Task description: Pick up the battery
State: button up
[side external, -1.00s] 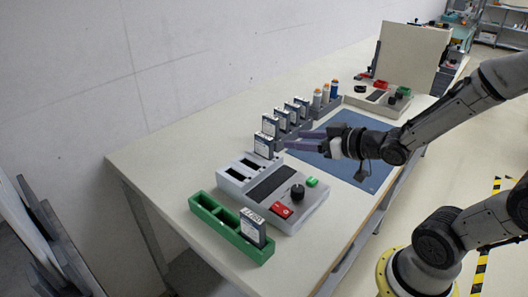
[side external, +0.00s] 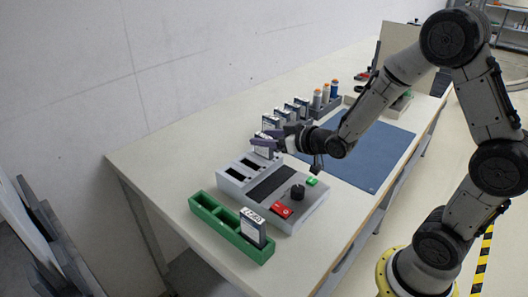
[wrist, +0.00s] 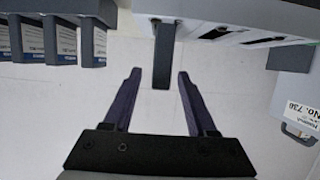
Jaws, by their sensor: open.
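Several dark batteries with white-and-blue labels stand in a row along the wall side of the table; some (wrist: 60,40) show at the upper left in the wrist view. The battery nearest the grey charger (side external: 262,153) is partly hidden behind my fingers in the side view. In the wrist view a narrow dark block, apparently this battery (wrist: 163,55), has its near end between my two fingertips, with a gap on each side. My gripper (side external: 266,140) is open, with purple fingers; it also shows in the wrist view (wrist: 159,76).
The grey charger (side external: 262,210) with a red switch and black knob is close by. A green tray (side external: 208,217) in front holds one battery (side external: 253,227). A blue mat (side external: 360,160) lies clear to the right. Bottles (side external: 326,96) stand behind the row.

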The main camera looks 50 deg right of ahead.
jog(key=shift+w+f, duration=0.15)
jog(key=shift+w, duration=0.25)
grip_shut()
